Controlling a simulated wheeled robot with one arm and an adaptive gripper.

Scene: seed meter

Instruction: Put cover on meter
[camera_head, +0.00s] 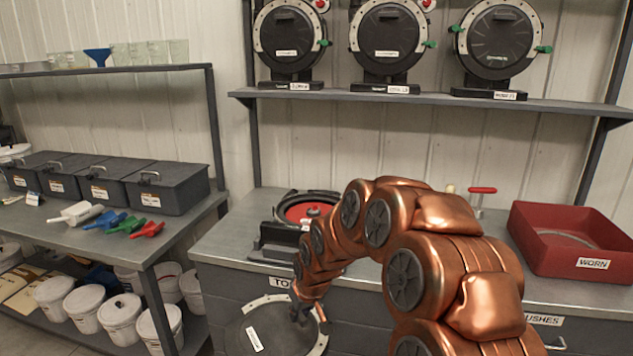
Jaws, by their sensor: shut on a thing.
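The open seed meter (305,211) stands on the bench, left of my arm, with a red disc showing inside its dark housing. My arm hides part of its right side. The cover (274,338) is a dark round plate with a pale segmented rim and a white label. It shows at the bottom, in front of the cabinet and lower than the bench top, apart from the meter. My gripper (302,314) is shut on the cover near its right side; the fingertips are small and hard to make out. The cover's lower edge is cut off by the frame.
A red bin (570,262) labelled WORN sits on the bench at right. A red-handled tool (481,191) stands behind my arm. Three closed meters rest on the shelf (420,98) above. Left is a side bench (190,211) with grey boxes, coloured scoops and white buckets beneath.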

